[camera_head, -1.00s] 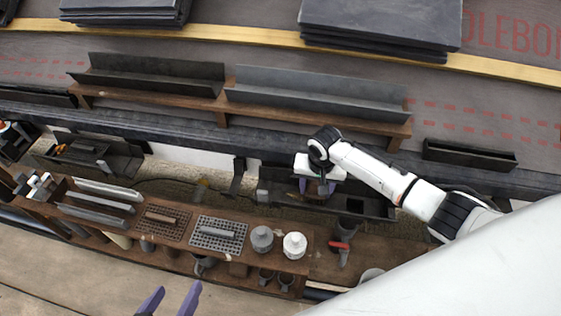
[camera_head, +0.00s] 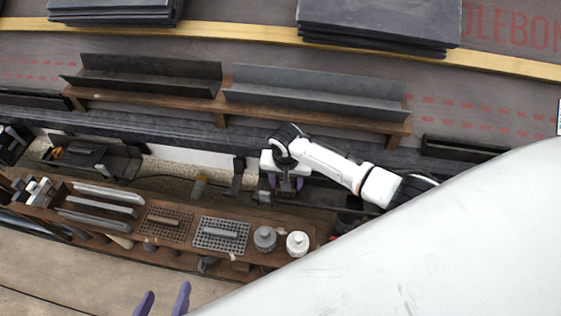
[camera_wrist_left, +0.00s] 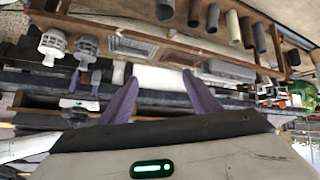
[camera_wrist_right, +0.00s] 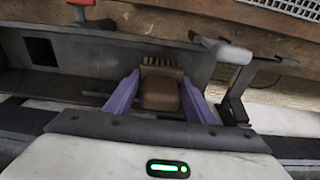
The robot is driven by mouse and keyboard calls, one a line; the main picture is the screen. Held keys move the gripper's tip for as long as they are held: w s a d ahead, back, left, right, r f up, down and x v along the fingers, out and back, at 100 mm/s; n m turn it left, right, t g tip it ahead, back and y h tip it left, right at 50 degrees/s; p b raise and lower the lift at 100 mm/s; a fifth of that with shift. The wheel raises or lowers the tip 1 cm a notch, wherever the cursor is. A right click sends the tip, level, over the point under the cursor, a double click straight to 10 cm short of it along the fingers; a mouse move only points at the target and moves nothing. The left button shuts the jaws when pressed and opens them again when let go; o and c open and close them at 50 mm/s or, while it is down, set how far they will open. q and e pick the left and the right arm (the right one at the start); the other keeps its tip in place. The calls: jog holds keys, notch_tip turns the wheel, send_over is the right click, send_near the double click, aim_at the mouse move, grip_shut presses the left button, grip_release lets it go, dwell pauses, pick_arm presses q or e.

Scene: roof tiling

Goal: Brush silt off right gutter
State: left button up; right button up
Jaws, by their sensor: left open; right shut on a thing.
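My right gripper (camera_head: 284,188) is shut on a brush with a brown block (camera_wrist_right: 160,92) and pale bristles, which shows between its purple fingers in the right wrist view. The brush is at the dark right gutter (camera_head: 322,194), near its left end; the gutter also shows in the right wrist view (camera_wrist_right: 100,60), with a square opening at its far left. I cannot tell whether the bristles touch the gutter floor. Silt is hard to make out on the dark surface. My left gripper (camera_head: 163,301) is open and empty, low in the head view; its spread fingers show in the left wrist view (camera_wrist_left: 162,88).
A wooden tool bench (camera_head: 130,235) with metal strips, grids and two lidded pots (camera_head: 297,243) stands in front of the gutter. A dark bracket (camera_head: 237,177) stands just left of the gutter. Another trough (camera_head: 95,157) lies farther left. Slate stacks (camera_head: 380,22) lie above.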

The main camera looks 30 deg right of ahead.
jog(key=r+p, duration=0.2)
jog(key=shift+w+a+r, duration=0.2)
jog(key=shift+r, duration=0.1)
jog(key=shift+s+r+p, duration=0.1)
jog(key=shift+r+p, duration=0.3)
jog(key=shift+p, duration=0.1)
notch_tip(320, 180, up, 3)
jog(key=p, duration=0.3)
jog(key=r+p, duration=0.2)
jog(key=shift+p, duration=0.4)
pick_arm(q)
jog(key=shift+m+g+y, duration=0.3)
jog(key=r, duration=0.2)
jog(key=a+r, duration=0.1)
jog(key=r, duration=0.1)
jog(key=shift+w+a+r, duration=0.1)
jog(key=shift+w+r, duration=0.05)
jog(key=shift+r, duration=0.15)
pick_arm(e)
jog(key=shift+f, duration=0.1)
